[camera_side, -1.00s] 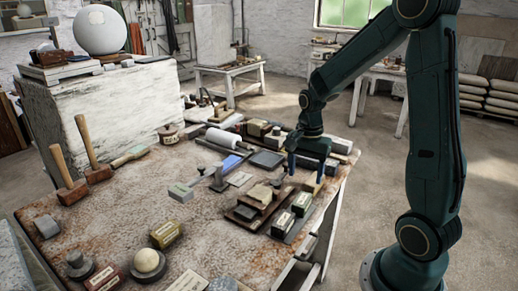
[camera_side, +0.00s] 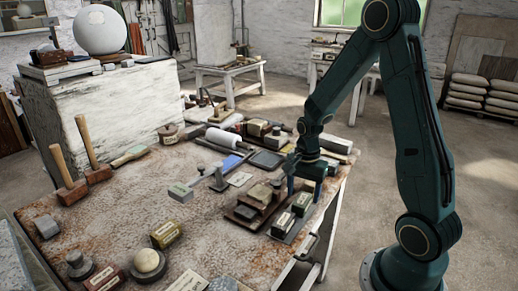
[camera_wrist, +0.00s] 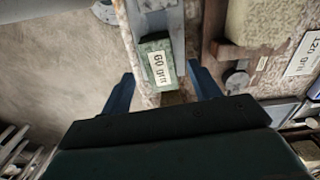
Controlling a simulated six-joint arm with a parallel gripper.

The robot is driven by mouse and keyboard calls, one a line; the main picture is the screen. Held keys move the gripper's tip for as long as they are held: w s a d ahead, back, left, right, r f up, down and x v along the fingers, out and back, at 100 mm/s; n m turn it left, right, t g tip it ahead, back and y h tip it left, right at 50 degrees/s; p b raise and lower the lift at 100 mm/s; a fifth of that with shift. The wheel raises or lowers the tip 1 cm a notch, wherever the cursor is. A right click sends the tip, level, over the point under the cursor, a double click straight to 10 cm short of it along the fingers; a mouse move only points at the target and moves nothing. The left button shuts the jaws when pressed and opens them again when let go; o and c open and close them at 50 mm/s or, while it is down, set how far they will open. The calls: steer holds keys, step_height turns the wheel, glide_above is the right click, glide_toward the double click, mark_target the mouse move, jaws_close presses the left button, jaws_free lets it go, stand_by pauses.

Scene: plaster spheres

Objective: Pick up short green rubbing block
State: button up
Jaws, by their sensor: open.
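A short green block (camera_wrist: 155,45) with a white "60 grit" label shows in the wrist view, near the table edge. It lies between and just ahead of the fingertips of my gripper (camera_wrist: 163,82), which is open and empty. In the side view my gripper (camera_side: 304,187) points down over the right edge of the table. Just below it a small dark green block with a pale label (camera_side: 302,204) sits on a dark slab. A similar block (camera_side: 283,221) lies nearer the camera. I cannot tell for sure which one the wrist view shows.
A wooden stand with a stone block (camera_side: 259,193) is close on the left of my gripper.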

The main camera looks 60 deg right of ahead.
mark_target(303, 199)
steer(key=shift+f, duration=1.7)
steer(key=c, duration=1.2)
steer(key=shift+r, duration=0.15)
step_height(303, 199, up, 20)
steer(key=shift+f, duration=0.1)
steer(key=o, duration=0.5)
steer(key=c, duration=0.4)
